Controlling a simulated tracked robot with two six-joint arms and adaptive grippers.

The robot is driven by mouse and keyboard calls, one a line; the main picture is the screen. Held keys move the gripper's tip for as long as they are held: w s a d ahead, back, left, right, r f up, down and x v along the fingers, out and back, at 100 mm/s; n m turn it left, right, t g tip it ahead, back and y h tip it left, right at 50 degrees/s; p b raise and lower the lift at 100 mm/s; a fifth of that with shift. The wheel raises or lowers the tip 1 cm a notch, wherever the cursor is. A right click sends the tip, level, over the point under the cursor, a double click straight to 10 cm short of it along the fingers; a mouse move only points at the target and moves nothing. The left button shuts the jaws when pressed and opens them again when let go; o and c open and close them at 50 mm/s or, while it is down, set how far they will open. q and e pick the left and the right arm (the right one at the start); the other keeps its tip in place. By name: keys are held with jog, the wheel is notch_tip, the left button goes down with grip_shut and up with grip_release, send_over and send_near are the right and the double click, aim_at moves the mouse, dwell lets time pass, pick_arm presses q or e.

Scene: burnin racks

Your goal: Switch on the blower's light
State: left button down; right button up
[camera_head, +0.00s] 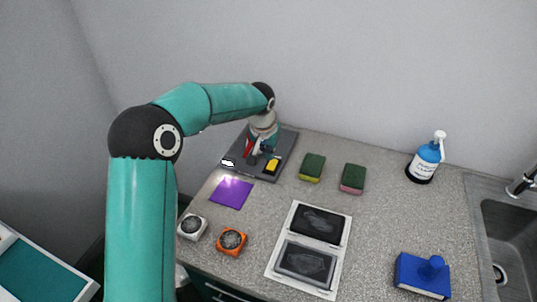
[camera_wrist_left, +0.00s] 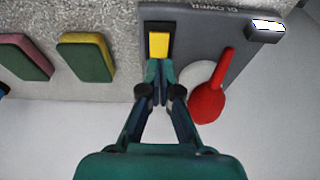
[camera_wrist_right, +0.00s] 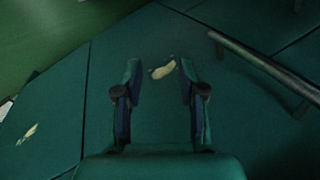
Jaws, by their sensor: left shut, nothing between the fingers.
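The blower panel is a grey plate (camera_head: 286,158) at the back of the counter; the left wrist view shows it close up (camera_wrist_left: 210,30), lettered "BLOWER". A yellow rocker switch (camera_wrist_left: 159,44) sits in a black frame; it also shows in the head view (camera_head: 272,165). A red lever (camera_wrist_left: 208,100) lies beside it on a pale round base. A dark block with a bright white top (camera_wrist_left: 267,30) sits at the panel's corner. My left gripper (camera_wrist_left: 157,78) is shut and empty, its tips at the yellow switch's edge; I cannot tell if they touch. My right gripper (camera_wrist_right: 160,78) is open and empty.
Two sponges (camera_head: 312,167) (camera_head: 353,178) lie right of the panel. A purple square (camera_head: 231,192), white and orange round-topped boxes (camera_head: 192,226) (camera_head: 231,241) and a white tray (camera_head: 337,238) lie in front. A blue bottle (camera_head: 425,160) stands near the sink. Green panels (camera_wrist_right: 100,70) face my right gripper.

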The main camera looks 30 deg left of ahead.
pick_arm(q)
jog(key=s+b+v, duration=0.1)
jog(key=b+v, duration=0.1)
jog(key=v, duration=0.8)
jog(key=shift+s+d, duration=0.25)
jog(key=shift+s, duration=0.15)
pick_arm(e)
jog(key=shift+f, duration=0.7)
pick_arm(q)
jog(key=shift+f, duration=0.15)
